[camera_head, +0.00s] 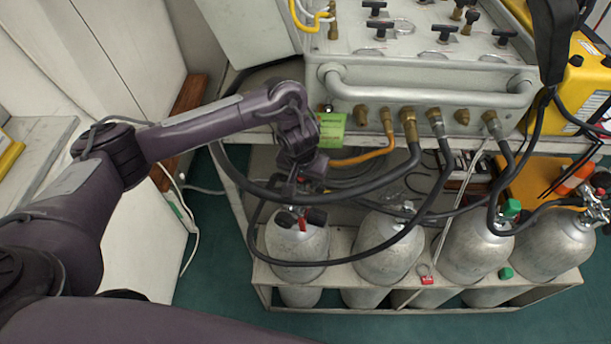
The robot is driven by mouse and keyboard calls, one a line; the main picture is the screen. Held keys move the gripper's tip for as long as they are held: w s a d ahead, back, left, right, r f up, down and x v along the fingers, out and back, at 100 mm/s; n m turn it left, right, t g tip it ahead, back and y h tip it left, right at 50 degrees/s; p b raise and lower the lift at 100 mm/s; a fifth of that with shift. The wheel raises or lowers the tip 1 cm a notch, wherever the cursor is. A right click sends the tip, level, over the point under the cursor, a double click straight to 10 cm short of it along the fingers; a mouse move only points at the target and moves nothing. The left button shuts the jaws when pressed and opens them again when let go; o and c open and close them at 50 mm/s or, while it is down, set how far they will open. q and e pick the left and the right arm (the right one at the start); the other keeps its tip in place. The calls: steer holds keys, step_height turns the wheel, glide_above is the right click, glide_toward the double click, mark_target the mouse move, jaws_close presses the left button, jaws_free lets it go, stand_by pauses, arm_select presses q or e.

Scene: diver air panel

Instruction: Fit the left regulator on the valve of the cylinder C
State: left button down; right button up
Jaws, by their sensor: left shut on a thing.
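My left gripper (300,192) points down just above the leftmost cylinder (296,248). It is shut on what looks like the left regulator, largely hidden by the fingers, with a black hose (256,208) curving by it. Black and red parts show at that cylinder's top, right under the gripper; I cannot tell whether they touch the held piece. More grey cylinders stand to the right: one second from left (388,250), one third (474,246) with a green cap, and one at far right (552,248). No letter marking cylinder C is readable. My right gripper is not in view.
The air panel (420,80) with its front handle and brass fittings overhangs the rack behind. Thick black hoses (400,215) loop in front of the cylinders. A rack rail (440,297) runs along the front. Green floor (205,262) is free at left.

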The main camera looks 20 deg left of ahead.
arm_select(q)
steer(key=shift+f, duration=0.2)
steer(key=shift+f, duration=0.35)
steer(key=shift+f, duration=0.15)
steer(key=shift+p, duration=0.3)
steer(key=shift+d, duration=0.1)
stand_by(0.3)
steer(key=shift+f, duration=0.7)
stand_by(0.4)
steer(key=shift+r+p, duration=0.1)
steer(key=shift+p, duration=0.3)
steer(key=shift+w+p, duration=0.1)
steer(key=shift+p, duration=0.3)
